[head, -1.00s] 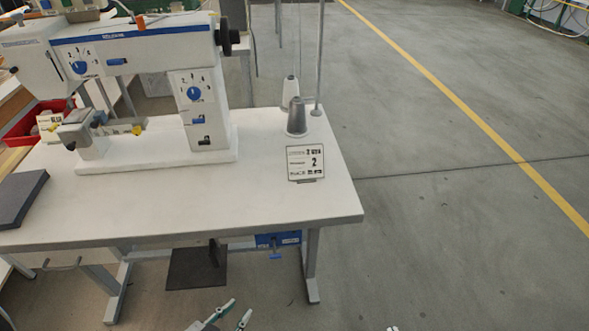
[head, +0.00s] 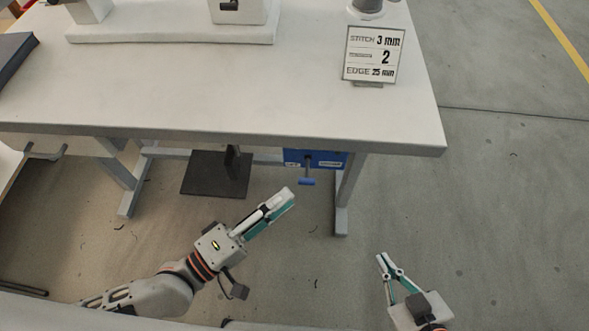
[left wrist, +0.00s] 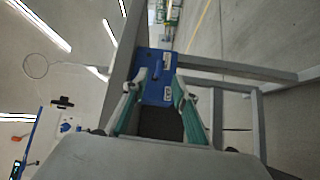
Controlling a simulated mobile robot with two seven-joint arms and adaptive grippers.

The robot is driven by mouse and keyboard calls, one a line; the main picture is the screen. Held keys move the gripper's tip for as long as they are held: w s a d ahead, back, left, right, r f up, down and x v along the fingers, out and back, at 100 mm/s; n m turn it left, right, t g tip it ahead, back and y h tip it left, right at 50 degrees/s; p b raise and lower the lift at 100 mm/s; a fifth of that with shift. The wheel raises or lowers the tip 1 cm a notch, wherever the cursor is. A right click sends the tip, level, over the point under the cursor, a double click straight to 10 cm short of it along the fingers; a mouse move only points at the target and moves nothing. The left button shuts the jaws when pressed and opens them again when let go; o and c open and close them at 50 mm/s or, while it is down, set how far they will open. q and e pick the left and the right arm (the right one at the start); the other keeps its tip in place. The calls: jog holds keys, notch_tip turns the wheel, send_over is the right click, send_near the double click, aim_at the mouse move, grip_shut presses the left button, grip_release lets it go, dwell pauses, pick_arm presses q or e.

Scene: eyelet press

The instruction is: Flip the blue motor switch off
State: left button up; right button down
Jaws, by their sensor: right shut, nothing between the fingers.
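The blue motor switch box (head: 335,158) hangs under the table's front edge, near its right leg, with white labels on its face. A lever with a blue handle (head: 307,181) sticks out below it. In the left wrist view the box (left wrist: 153,90) shows between the spread fingers, with some distance left. My left gripper (head: 289,198) is open and empty, below and a little left of the handle, apart from it. My right gripper (head: 381,261) is shut and empty, lower right of the box, over the floor.
The white sewing table (head: 220,95) spans above the switch; its right leg (head: 343,200) stands close by. A dark pedal (head: 215,177) is under the table to the left. A sign card (head: 373,55) stands on top. Floor at right is clear.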

aim_at(307, 179)
pick_arm(q)
jog(key=x, duration=0.6)
jog(key=shift+w+r, duration=0.1)
jog(key=shift+p+x, duration=0.3)
jog(key=shift+x, duration=0.5)
